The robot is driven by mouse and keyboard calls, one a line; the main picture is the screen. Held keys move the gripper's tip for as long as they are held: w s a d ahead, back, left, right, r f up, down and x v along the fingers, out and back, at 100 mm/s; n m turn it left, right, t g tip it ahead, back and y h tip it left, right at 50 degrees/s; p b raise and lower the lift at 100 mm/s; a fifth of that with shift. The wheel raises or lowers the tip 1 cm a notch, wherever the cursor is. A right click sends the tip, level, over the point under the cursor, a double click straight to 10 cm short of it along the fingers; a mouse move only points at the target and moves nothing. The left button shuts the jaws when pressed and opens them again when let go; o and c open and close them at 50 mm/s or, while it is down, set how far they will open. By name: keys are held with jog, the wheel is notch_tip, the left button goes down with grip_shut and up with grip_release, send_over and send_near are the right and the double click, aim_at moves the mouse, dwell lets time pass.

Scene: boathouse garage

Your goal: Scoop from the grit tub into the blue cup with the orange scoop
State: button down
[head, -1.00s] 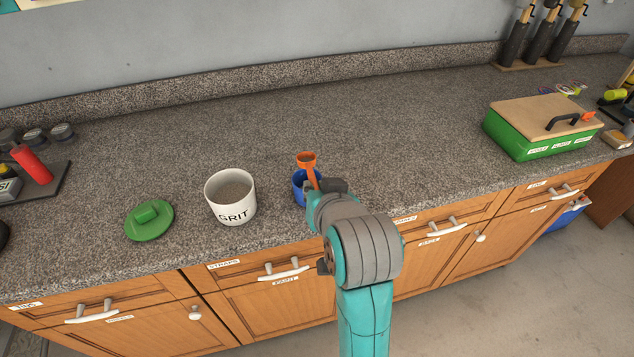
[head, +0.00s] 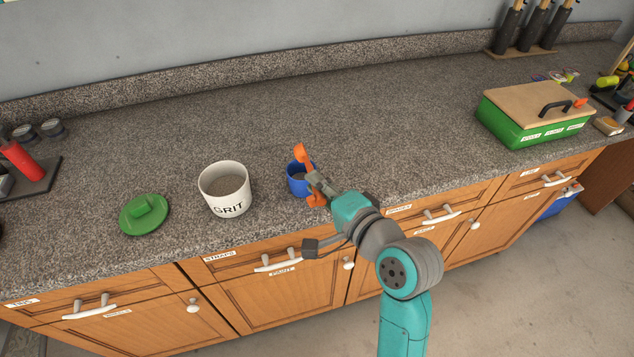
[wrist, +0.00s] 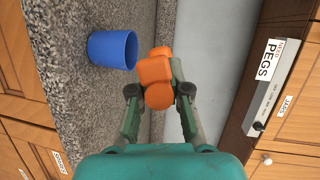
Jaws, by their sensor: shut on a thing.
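My gripper (head: 316,184) is shut on the orange scoop (head: 303,154), just right of the blue cup and above the counter. The scoop is tipped, its bowl end up near the cup's far rim and its handle end below the fingers. In the wrist view, the fingers (wrist: 158,92) grip the orange handle (wrist: 157,71); the inside of the bowl is hidden. The white grit tub (head: 226,203) stands open left of the cup, holding grit.
A green lid (head: 145,214) lies left of the tub. A green box with a wooden top (head: 533,101) stands at the right. The counter behind the cup and tub is clear. Drawers with white handles (head: 278,262) run below the front edge.

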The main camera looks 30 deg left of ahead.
jog(key=shift+r+n, duration=0.2)
jog(key=shift+n, duration=0.2)
jog(key=n+h, duration=0.1)
jog(key=n, duration=0.2)
jog(key=r+n+h, duration=0.1)
jog(key=n, duration=0.1)
jog(key=shift+s+a+h, duration=0.25)
jog(key=shift+a+h, duration=0.05)
jog(key=shift+a, duration=0.05)
jog(key=n+h, duration=0.1)
jog(key=n, duration=0.2)
jog(key=shift+s+a+r+t+h, duration=0.15)
jog(key=shift+r+t+h, duration=0.25)
jog(key=shift+r+n+t+h, duration=0.2)
jog(key=shift+n+t+h, duration=0.3)
jog(key=shift+n, duration=0.7)
